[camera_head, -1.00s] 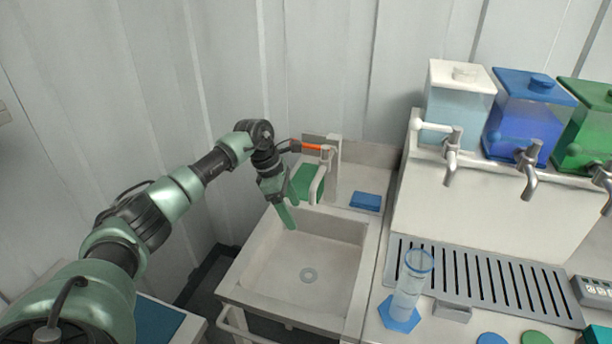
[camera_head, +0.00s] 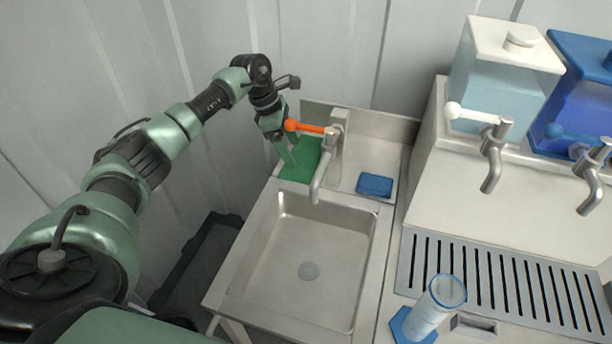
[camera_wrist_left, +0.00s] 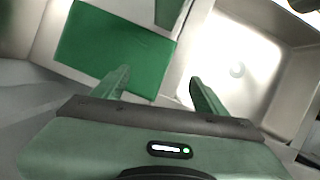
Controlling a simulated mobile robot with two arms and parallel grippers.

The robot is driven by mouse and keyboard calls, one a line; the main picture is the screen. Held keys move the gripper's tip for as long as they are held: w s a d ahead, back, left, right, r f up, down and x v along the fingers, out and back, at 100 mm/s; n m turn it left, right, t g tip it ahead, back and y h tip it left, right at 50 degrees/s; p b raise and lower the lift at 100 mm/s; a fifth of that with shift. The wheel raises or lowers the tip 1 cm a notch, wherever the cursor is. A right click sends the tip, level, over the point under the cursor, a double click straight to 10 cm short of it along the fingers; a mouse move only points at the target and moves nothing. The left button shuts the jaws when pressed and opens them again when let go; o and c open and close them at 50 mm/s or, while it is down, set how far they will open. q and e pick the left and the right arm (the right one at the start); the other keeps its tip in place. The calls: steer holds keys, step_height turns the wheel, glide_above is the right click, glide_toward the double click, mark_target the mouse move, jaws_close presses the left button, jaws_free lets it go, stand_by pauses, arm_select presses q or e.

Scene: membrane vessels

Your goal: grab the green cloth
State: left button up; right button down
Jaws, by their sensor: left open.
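The green cloth (camera_head: 306,157) lies flat on the ledge behind the sink, left of the tap. It also shows in the left wrist view (camera_wrist_left: 105,45) as a green rectangle ahead of my fingers. My left gripper (camera_head: 290,158) is open and empty, just over the cloth's left part in the head view. In the left wrist view its two green fingers (camera_wrist_left: 160,82) are spread, one over the cloth's near edge and the other towards the sink basin. I cannot tell whether a finger touches the cloth. My right gripper is not in view.
The tap (camera_head: 328,160) with an orange-tipped handle stands close to the right of the cloth. A blue sponge (camera_head: 374,186) lies further right. The empty sink basin (camera_head: 310,245) is in front. A clear cylinder (camera_head: 437,304) and dispensers stand at the right.

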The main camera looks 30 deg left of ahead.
mark_target(306, 180)
arm_select(q)
steer(key=shift+b+x, duration=0.5)
steer(key=shift+x, duration=0.75)
steer(key=b+x, duration=0.3)
steer(key=x, duration=0.2)
steer(key=shift+a+f, duration=0.1)
steer(key=shift+f, duration=0.1)
steer(key=shift+b+x, duration=0.55)
steer(key=shift+x, duration=0.2)
steer(key=shift+w, duration=0.1)
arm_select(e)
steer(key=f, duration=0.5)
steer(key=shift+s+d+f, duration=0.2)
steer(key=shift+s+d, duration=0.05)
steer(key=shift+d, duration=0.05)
arm_select(q)
steer(key=shift+r, duration=0.1)
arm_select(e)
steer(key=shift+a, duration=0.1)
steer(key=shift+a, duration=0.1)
arm_select(q)
jaws_close()
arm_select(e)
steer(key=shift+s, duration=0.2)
